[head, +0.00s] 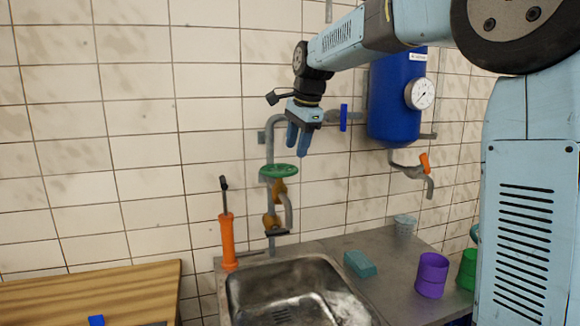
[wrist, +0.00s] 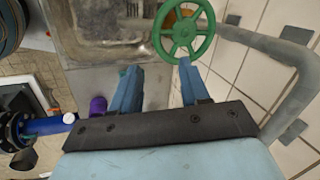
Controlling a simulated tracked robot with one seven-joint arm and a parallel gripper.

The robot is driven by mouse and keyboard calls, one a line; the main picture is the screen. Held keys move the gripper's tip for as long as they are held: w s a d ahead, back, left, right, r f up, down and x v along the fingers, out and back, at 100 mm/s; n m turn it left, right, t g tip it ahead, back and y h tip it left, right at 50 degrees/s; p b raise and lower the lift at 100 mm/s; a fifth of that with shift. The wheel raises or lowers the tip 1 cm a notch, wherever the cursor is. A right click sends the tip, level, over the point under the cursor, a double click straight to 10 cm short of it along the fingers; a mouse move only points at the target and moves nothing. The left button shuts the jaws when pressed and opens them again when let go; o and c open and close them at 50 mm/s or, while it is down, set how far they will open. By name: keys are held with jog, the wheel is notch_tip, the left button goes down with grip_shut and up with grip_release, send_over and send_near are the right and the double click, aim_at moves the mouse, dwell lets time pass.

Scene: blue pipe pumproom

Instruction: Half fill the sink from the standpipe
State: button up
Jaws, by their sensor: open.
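The metal sink (head: 290,290) is set in a grey counter at the bottom of the head view. I cannot see water in it for certain. The standpipe (head: 271,215) rises against the tiled wall behind the sink, with a green handwheel (head: 279,171) on top and a curved spout lower down. In the wrist view the green handwheel (wrist: 184,30) lies beyond the fingertips, nearer the right finger. My gripper (head: 298,150) is open and empty, pointing down above and slightly right of the handwheel in the head view. It also shows in the wrist view (wrist: 158,75).
An orange hand pump (head: 227,240) stands left of the sink. A teal block (head: 360,264), a purple cup (head: 432,274), a green cup (head: 467,269) and a grey cup (head: 404,226) stand on the right. A blue tank (head: 394,100) with a gauge and orange-handled tap (head: 425,163) hangs above.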

aim_at(292, 172)
jog(key=x, duration=0.7)
jog(key=shift+c, duration=0.3)
jog(key=shift+f, duration=0.1)
grip_shut()
jog(key=shift+s+a, duration=0.1)
jog(key=shift+a, duration=0.15)
jog(key=shift+d+n, duration=0.3)
jog(key=shift+d, duration=0.1)
